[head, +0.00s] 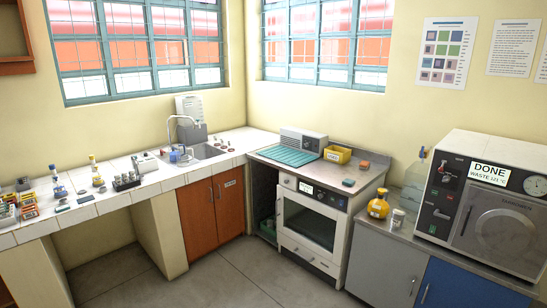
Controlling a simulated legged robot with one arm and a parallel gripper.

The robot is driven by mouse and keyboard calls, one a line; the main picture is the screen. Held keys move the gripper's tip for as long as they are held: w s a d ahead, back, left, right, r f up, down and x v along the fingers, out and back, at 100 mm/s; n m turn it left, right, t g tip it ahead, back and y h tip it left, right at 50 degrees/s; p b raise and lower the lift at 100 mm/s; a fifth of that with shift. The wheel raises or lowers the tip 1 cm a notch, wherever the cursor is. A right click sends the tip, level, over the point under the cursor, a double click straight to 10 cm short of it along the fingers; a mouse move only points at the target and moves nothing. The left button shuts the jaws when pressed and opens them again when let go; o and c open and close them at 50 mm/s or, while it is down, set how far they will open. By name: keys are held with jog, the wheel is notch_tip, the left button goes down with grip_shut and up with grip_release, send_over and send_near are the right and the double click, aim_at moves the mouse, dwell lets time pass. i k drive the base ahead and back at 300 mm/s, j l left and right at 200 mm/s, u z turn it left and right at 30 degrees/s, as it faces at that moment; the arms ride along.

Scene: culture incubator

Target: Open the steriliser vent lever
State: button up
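The steriliser (493,202) is a white and grey box at the right edge of the head view, standing on a counter. A sign on its front reads "DONE" and "WASTE 121 °C" (490,173). Its round-fronted door (505,235) looks shut, with a slim upright handle (466,220) at the door's left. A dark panel on the left of the front carries small controls, including a small fitting with red on it (446,170). I cannot tell for sure which part is the vent lever or how it is set. My gripper is not in view.
A yellow-capped amber bottle (378,207), a small metal can (397,218) and a clear jug (415,185) stand left of the steriliser. An incubator oven (310,222) stands further left. A tiled bench (150,185) with a sink runs left. The grey floor (230,275) in front is clear.

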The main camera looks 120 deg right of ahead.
aim_at(440, 169)
jog(key=z, duration=5.4)
jog(key=i+l+u, duration=0.5)
jog(key=i+l, duration=0.15)
jog(key=l, duration=0.25)
jog(key=i+l+u, duration=0.15)
jog(key=l, duration=0.2)
jog(key=i+l+u, duration=0.15)
jog(key=l, duration=0.2)
jog(key=i+l+u, duration=0.2)
jog(key=l, duration=0.2)
jog(key=i+j, duration=0.2)
jog(key=i, duration=0.2)
